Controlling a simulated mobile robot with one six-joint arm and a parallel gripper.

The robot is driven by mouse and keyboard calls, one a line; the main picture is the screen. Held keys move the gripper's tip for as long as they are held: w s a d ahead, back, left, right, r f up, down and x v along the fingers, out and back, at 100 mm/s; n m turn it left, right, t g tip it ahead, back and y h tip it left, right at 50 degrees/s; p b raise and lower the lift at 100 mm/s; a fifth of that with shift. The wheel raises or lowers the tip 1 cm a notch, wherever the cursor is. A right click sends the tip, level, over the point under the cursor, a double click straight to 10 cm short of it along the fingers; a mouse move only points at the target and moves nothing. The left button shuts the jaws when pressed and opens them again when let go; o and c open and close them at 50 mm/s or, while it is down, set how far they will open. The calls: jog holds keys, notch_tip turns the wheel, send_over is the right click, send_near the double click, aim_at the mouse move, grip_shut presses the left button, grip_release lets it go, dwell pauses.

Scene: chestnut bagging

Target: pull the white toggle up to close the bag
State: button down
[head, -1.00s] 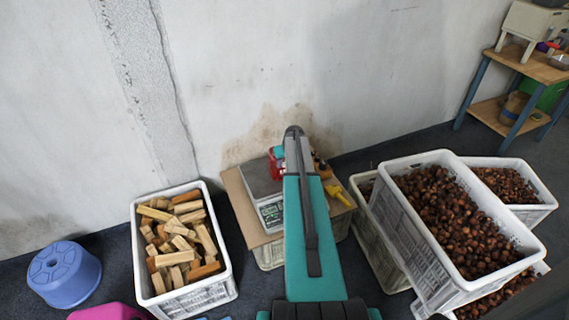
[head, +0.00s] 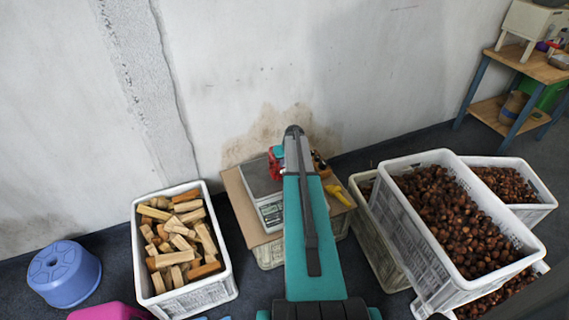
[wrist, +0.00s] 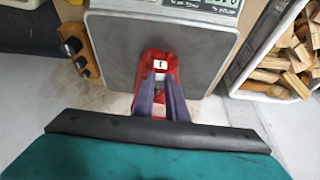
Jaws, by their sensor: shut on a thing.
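In the wrist view the white toggle (wrist: 160,63) is a small pale piece with a dark mark, at the tips of my gripper (wrist: 161,77). My gripper is shut on it. The red bag (wrist: 147,58) shows around the toggle and the fingers, over the grey plate of the scale (wrist: 112,50). The fingers hide much of the bag. In the head view a bit of the red bag (head: 275,165) shows left of my arm, above the scale (head: 256,180). My arm hides the gripper and toggle there.
The scale stands on a board (head: 236,205) over a crate, near the wall. A crate of wood pieces (head: 137,235) is to the left, with a blue stool (head: 62,272) beyond it. Chestnut crates (head: 395,205) are to the right. Dark knobs (wrist: 75,45) sit beside the scale.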

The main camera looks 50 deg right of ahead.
notch_tip(320, 180, up, 5)
jog(key=shift+f+p, duration=0.1)
jog(key=shift+p, duration=0.3)
jog(key=c, duration=1.7)
grip_release()
jog(key=shift+b+v, duration=0.75)
jog(key=shift+v, duration=6.1)
